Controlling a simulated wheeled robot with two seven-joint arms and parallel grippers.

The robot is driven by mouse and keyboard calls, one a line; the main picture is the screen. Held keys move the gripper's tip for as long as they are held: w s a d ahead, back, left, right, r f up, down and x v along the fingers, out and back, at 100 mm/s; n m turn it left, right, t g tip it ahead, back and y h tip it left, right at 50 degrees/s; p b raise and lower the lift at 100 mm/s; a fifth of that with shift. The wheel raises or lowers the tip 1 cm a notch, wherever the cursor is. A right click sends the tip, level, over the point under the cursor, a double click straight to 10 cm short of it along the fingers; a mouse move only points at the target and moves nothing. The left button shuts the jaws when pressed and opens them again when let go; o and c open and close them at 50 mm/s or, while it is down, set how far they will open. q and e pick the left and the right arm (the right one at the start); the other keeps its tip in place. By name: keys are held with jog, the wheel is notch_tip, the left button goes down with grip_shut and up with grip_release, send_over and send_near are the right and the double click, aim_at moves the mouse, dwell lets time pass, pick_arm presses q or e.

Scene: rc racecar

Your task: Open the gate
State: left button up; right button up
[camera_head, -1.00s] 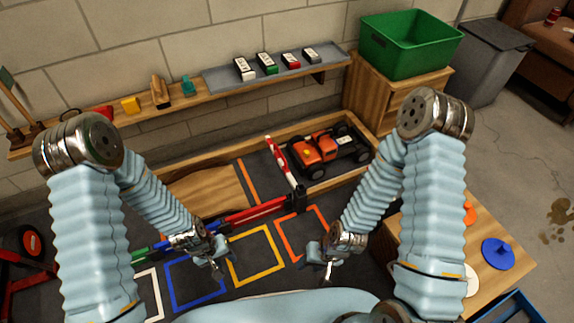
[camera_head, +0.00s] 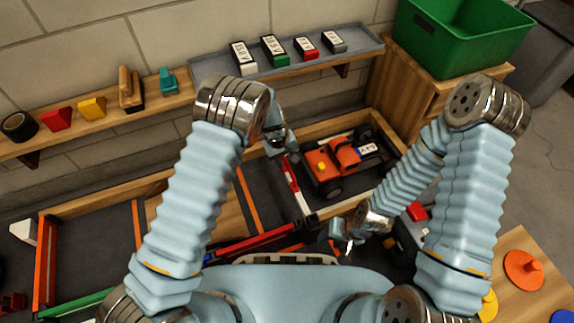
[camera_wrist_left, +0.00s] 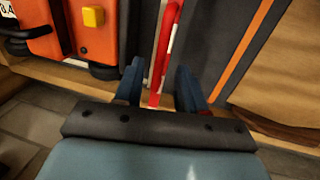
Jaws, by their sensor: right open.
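The gate is a red and white striped bar (camera_head: 291,187) lying beside the orange RC car (camera_head: 333,157) in the wooden-walled track. My left gripper (camera_head: 284,150) is at the bar's far end, by the back wall of the track. In the left wrist view the bar (camera_wrist_left: 168,45) runs between the fingers of my left gripper (camera_wrist_left: 158,78). The fingers are apart, one on each side of the bar's end, with gaps showing; I cannot tell how deep the bar sits. My right gripper (camera_head: 345,238) is open and empty, near the bar's near end.
A wall shelf (camera_head: 105,115) with blocks and a grey tray (camera_head: 349,41) of labelled pieces hangs behind the track. A green bin (camera_head: 466,35) stands on a wooden cabinet at right. A wooden ramp (camera_head: 228,210) is left of the bar.

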aim_at(288, 166)
pick_arm(q)
jog(key=shift+w+d+f, duration=0.1)
jog(key=shift+d+f, duration=0.05)
jog(key=shift+f, duration=0.65)
jog(key=shift+d+f, duration=0.1)
jog(key=shift+f, duration=0.65)
jog(key=shift+c, duration=0.5)
grip_shut()
